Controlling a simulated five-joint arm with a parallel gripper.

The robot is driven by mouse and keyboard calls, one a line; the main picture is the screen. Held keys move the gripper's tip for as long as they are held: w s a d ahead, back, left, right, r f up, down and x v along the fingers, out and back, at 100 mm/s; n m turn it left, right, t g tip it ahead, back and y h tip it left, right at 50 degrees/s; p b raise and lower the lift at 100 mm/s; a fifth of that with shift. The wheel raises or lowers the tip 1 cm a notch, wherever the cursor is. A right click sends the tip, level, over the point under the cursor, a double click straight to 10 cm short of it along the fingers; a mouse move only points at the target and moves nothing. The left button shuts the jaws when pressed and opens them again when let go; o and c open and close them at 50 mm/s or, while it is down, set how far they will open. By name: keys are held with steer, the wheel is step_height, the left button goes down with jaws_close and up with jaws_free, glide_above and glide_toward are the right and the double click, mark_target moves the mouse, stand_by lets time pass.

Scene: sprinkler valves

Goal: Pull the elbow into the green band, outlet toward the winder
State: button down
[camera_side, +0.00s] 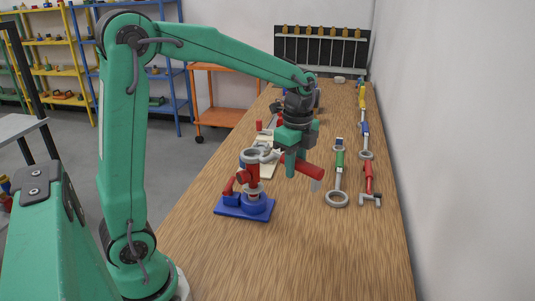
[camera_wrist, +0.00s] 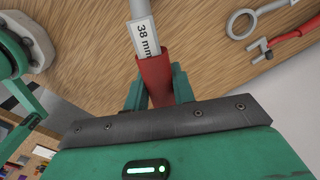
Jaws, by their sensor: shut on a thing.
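My gripper (camera_side: 297,165) is shut on a red tube (camera_side: 309,169) and holds it over the table. In the wrist view, my green fingers (camera_wrist: 158,92) close around the red tube (camera_wrist: 155,78). A pale grey end marked "38 mm" (camera_wrist: 143,38) sticks out of it; this end (camera_side: 316,184) points down and right in the side view. A red fitting with a bent side branch (camera_side: 250,175) stands upright on a blue base (camera_side: 230,208), left of my gripper. A green section (camera_side: 340,160) shows on a ringed tool to the right. I cannot tell which part is the winder.
A ringed tool (camera_side: 337,199) and a red tool with a grey hook end (camera_side: 370,199) lie at the right. Pale parts (camera_side: 264,153) partly hide behind the fitting and my gripper. The front of the wooden table (camera_side: 300,260) is clear. A wall borders the right side.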

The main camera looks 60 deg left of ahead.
steer(key=shift+f, duration=0.15)
steer(key=shift+f, duration=1.05)
steer(key=shift+s, duration=0.1)
steer(key=s+a+m, duration=0.2)
steer(key=s+m, duration=0.5)
steer(key=s+a+m, duration=0.3)
steer(key=s+m, duration=0.3)
steer(key=s, duration=0.2)
steer(key=shift+s+m, duration=0.2)
steer(key=shift+m, duration=0.2)
stand_by(1.0)
steer(key=shift+w, duration=0.1)
steer(key=shift+w+d+n, duration=0.4)
steer(key=shift+d+n, duration=0.05)
steer(key=shift+n, duration=0.15)
